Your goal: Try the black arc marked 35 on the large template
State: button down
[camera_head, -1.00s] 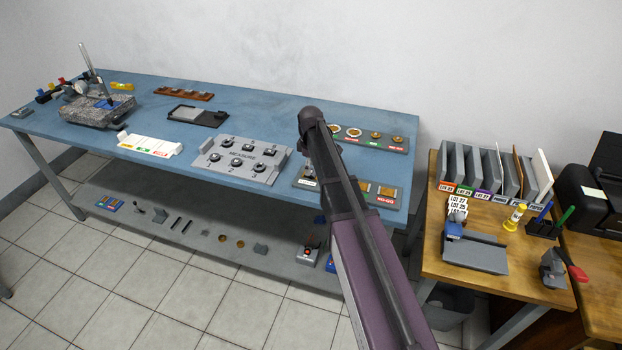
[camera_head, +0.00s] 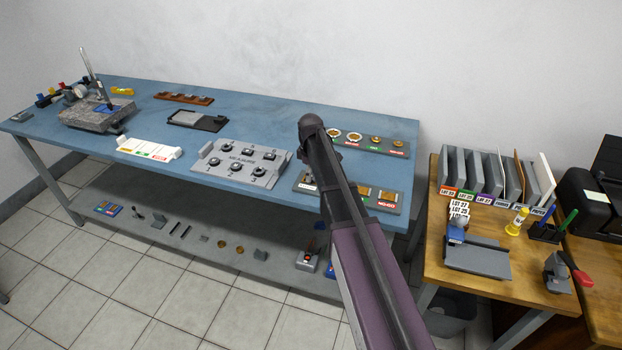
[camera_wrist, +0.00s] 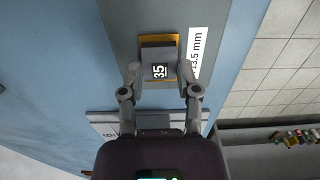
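The dark arc block marked 35 (camera_wrist: 158,54) is in the upper middle of the wrist view. It lies over an orange-brown template (camera_wrist: 175,39), whose edges show around it. My gripper (camera_wrist: 159,73) has one finger on each side of the block, and both fingertips appear to press its sides. I cannot tell whether the block rests on the template or is just above it. A white label reading about 13.5 mm (camera_wrist: 196,52) is beside it on a grey board (camera_wrist: 123,38). In the head view my arm hides the gripper and the block.
The board with the NO-GO label (camera_head: 397,205) is at the blue bench's right end. A grey MEASURE fixture (camera_head: 211,168) stands left of it, and a board with round gold pieces (camera_head: 395,151) behind. A wooden side table (camera_head: 436,262) is at right.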

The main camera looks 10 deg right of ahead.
jog(key=shift+r, duration=0.1)
jog(key=shift+r+p, duration=2.4)
jog(key=shift+p, duration=0.1)
jog(key=s+d, duration=0.1)
jog(key=d, duration=0.1)
jog(key=s+d, duration=0.2)
jog(key=d, duration=0.1)
jog(key=s+d+r+p, duration=0.1)
jog(key=d, duration=0.1)
jog(key=shift+s+d, duration=0.2)
jog(key=shift+d, duration=0.1)
jog(key=shift+f, duration=0.25)
jog(key=shift+f+b, duration=2.5)
jog(key=shift+b, duration=0.2)
